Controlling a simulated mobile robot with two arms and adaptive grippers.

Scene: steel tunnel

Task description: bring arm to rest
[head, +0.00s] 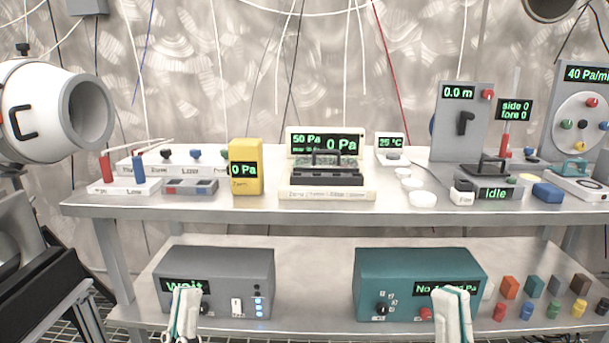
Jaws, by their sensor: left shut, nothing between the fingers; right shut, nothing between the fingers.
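My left gripper (184,292) is at the bottom of the head view, in front of the left part of a grey box (232,275) with a "wait" display. It is shut and holds nothing. My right gripper (451,294) is at the bottom right, in front of the right part of a teal box (400,266), hiding part of its display. It is also shut and empty. Both grippers point upward, and the frame's lower edge cuts off the arms behind them. I cannot tell how far either gripper is from the boxes.
A steel bench (340,211) carries a yellow meter (246,152), a "50 Pa" display unit (297,140) and several instruments. Its lower shelf (315,312) holds both boxes and several small coloured blocks at the right. A white cylindrical device (40,95) stands at the left.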

